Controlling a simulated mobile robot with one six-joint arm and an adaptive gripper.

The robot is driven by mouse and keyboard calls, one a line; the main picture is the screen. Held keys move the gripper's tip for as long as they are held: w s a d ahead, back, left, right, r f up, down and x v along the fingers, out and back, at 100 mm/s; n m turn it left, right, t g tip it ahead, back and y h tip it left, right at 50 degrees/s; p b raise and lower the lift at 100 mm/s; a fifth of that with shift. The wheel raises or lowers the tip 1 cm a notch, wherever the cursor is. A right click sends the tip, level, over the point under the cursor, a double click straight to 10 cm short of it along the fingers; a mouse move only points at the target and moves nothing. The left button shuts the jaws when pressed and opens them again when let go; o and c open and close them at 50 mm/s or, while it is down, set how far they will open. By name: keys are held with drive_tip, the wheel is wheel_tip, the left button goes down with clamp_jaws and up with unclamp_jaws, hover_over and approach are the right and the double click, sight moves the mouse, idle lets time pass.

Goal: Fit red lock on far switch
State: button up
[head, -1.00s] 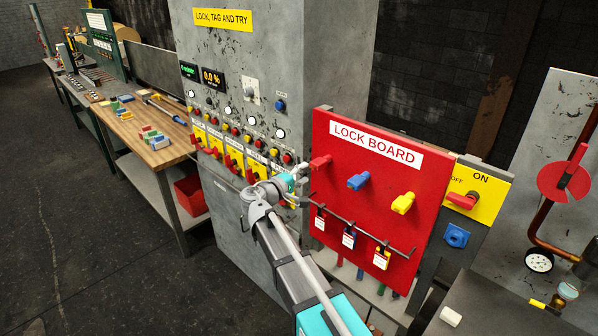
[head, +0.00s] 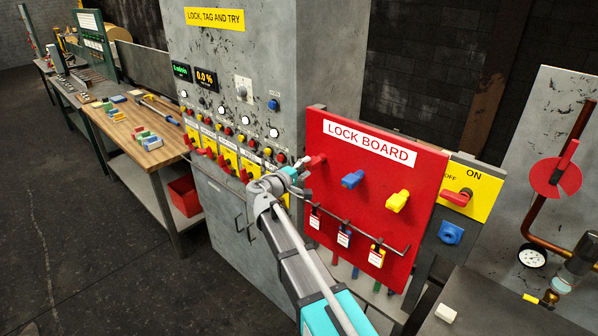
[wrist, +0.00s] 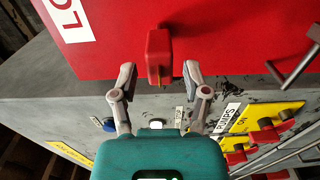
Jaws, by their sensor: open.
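The red lock (head: 317,160) hangs at the upper left of the red lock board (head: 340,205). In the wrist view the red lock (wrist: 159,50) is straight ahead, between and slightly beyond my fingertips. My gripper (wrist: 160,75) is open and empty, with a finger on each side of the lock and gaps visible. In the head view my gripper (head: 302,174) is just left of the lock and partly covers its surroundings. Red-handled switches on yellow plates line the grey cabinet; the farthest visible one (head: 188,141) is at the row's left end.
A blue lock (head: 352,179) and a yellow lock (head: 397,201) are also on the board. Tags hang from a rail (head: 360,232) below them. A rail runs before the cabinet switches. A wooden bench (head: 150,150) stands at left; open floor (head: 90,240) lies in front.

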drive_tip(key=shift+x, duration=1.3)
clamp_jaws()
